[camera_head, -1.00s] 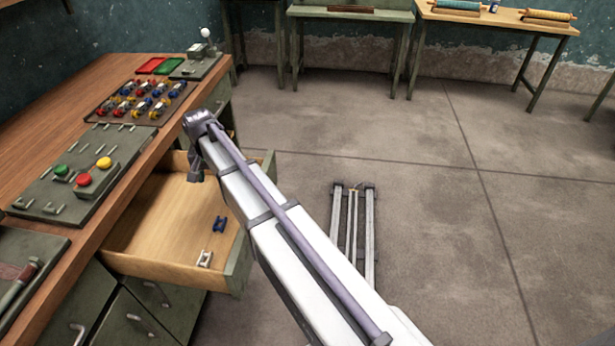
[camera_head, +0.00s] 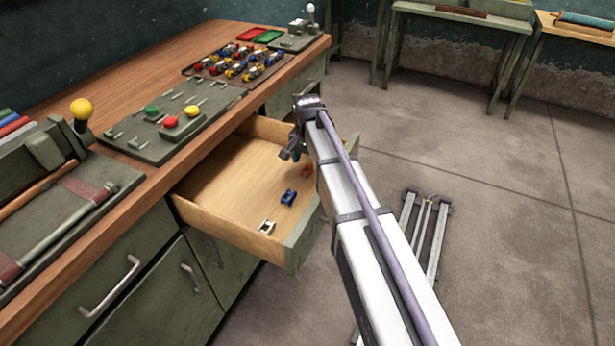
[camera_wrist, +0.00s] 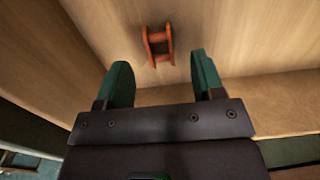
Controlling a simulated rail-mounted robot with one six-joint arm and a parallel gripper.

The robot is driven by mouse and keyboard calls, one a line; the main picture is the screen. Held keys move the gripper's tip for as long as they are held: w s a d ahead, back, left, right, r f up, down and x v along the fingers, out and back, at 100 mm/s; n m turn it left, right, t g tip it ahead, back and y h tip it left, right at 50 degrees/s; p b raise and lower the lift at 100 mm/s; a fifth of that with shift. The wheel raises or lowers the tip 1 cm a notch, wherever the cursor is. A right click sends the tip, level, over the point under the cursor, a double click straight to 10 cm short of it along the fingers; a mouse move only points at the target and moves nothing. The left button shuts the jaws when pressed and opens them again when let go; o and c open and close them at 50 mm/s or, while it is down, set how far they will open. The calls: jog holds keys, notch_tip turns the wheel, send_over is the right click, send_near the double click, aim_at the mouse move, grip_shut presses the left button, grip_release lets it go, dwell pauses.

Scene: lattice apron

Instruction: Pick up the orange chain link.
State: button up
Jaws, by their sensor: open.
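The orange chain link (camera_wrist: 158,38) lies on the wooden floor of the open drawer, just beyond my fingertips in the wrist view. It has two side bars joined by crosspieces. In the head view a small part of the orange link (camera_head: 306,170) shows beside my arm. My gripper (camera_wrist: 160,65) is open and empty, its two green fingers spread, with the link ahead of the gap between them. In the head view my gripper (camera_head: 290,153) is over the drawer, partly hidden by the arm.
The drawer (camera_head: 232,237) also holds a blue chain link (camera_head: 288,198) and a white chain link (camera_head: 267,227), nearer its front left. Its walls and front panel (camera_head: 306,238) enclose the space. The workbench (camera_head: 150,185) above carries a button panel (camera_head: 160,148) and a tray of coloured parts.

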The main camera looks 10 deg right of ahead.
aim_at(307, 167)
notch_tip(307, 167, down, 4)
jog(key=b, duration=0.2)
jog(key=shift+b, duration=0.3)
jog(key=shift+r, duration=0.15)
jog(key=shift+c, duration=0.2)
jog(key=c, duration=1)
